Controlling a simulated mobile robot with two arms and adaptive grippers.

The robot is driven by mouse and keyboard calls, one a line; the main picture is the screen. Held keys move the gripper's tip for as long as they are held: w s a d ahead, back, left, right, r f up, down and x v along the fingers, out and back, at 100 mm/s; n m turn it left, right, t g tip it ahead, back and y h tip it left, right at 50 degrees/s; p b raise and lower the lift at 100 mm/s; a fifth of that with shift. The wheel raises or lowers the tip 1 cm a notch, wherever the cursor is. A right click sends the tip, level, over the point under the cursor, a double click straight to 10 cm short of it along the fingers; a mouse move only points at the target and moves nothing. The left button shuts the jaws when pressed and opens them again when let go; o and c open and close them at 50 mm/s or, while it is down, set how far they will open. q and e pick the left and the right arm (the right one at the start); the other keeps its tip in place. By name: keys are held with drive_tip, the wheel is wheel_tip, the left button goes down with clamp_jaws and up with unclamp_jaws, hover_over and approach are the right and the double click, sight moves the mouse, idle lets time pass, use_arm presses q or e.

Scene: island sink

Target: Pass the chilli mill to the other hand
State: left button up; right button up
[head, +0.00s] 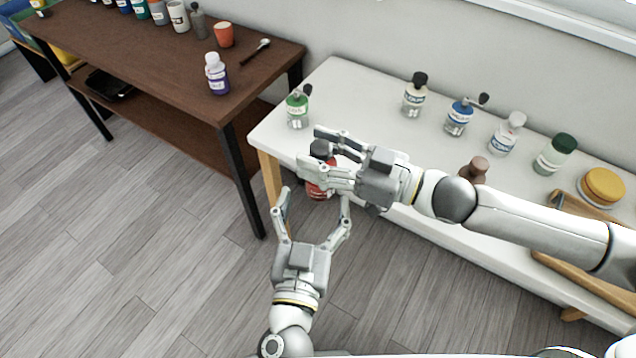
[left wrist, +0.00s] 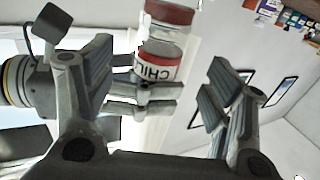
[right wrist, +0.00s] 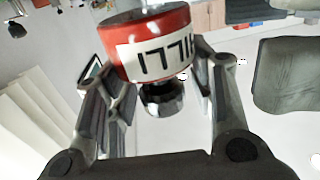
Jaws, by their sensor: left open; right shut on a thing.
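The chilli mill (head: 319,189) has a red body, a white label and a dark cap. My right gripper (head: 312,150) is shut on it just off the front left corner of the white table, and its fingers hide the mill's middle. The right wrist view shows the mill (right wrist: 152,48) between the right fingers, its label reading upside down. My left gripper (head: 312,205) is open and empty just below the mill, its fingers pointing up toward it. In the left wrist view the mill (left wrist: 160,68) sits beyond and between the open left fingers, apart from them.
The white table (head: 345,85) holds several bottles, including a green-labelled one (head: 297,110) near the mill, and a yellow-lidded jar (head: 603,187). A brown table (head: 150,50) at left holds a purple-labelled bottle (head: 217,75) and an orange cup (head: 223,34). The floor at left is clear.

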sight(318, 187)
use_arm(q)
drive_tip(key=shift+x, duration=2.7)
drive_tip(key=shift+c, duration=0.4)
drive_tip(key=c, duration=0.9)
drive_tip(key=shift+c, duration=0.9)
use_arm(e)
drive_tip(key=o, duration=1.5)
drive_tip(key=shift+c, duration=0.2)
